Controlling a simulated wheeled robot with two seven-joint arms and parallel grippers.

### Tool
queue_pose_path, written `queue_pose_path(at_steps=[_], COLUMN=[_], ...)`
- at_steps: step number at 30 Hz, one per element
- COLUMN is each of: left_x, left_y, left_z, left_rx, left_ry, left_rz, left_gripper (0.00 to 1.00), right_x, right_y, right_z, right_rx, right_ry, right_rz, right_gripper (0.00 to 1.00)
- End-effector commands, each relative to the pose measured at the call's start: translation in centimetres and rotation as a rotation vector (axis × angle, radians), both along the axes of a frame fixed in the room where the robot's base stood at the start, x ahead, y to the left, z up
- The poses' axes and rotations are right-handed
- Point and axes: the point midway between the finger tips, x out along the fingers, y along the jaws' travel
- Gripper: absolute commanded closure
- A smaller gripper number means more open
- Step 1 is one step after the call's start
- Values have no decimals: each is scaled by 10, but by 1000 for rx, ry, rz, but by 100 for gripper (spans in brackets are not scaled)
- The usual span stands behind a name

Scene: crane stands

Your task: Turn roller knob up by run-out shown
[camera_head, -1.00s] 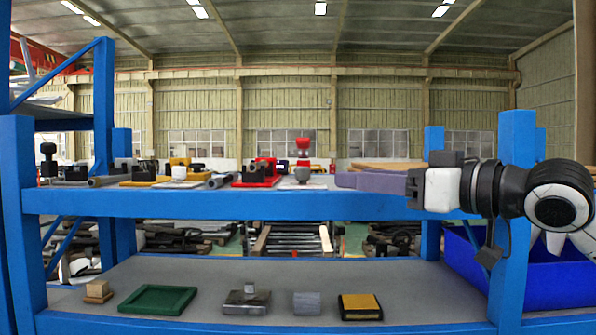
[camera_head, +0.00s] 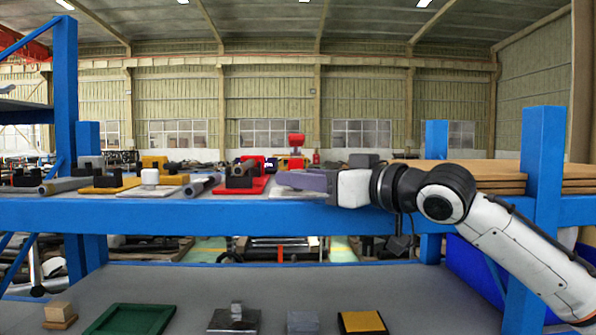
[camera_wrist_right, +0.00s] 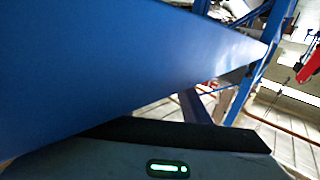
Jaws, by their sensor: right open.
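My right gripper (camera_head: 288,181) reaches in from the right, low over the upper blue shelf, with its purple-grey fingers pointing left. The fingers are open with nothing visible between them. A red stand with a black roller-like part (camera_head: 243,172) sits just left of the fingertips on a red plate. A red-topped piece (camera_head: 296,141) stands behind the fingers, its lower part partly hidden. A white round knob-like piece (camera_head: 150,177) stands on a pale plate farther left. I cannot tell which piece is the roller knob, and no run-out reading is legible. My left gripper is not in view.
The blue shelf beam (camera_head: 150,214) runs across the front and fills much of the right wrist view (camera_wrist_right: 120,65). Brown boards (camera_head: 500,172) lie at the right. The lower shelf holds a green tray (camera_head: 128,320) and several small blocks. A blue post (camera_head: 540,180) stands right.

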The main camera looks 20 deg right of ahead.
Motion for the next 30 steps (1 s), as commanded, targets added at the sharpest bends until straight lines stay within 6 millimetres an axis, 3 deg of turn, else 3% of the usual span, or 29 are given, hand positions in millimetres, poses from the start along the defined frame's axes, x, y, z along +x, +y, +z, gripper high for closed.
queue_pose_path(at_steps=[5, 13, 21, 30], left_x=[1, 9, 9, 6], left_y=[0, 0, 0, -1], left_z=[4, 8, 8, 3], left_rx=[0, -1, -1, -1], left_ry=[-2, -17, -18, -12], left_rz=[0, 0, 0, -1], left_gripper=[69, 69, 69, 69], right_x=[11, 13, 13, 12], right_y=[7, 7, 7, 8], right_z=[0, 0, 0, -2], right_rx=[-1, -1, -1, -2], right_ry=[0, 0, 0, -2], right_rz=[1, 0, 0, -35], right_gripper=[57, 57, 98, 98])
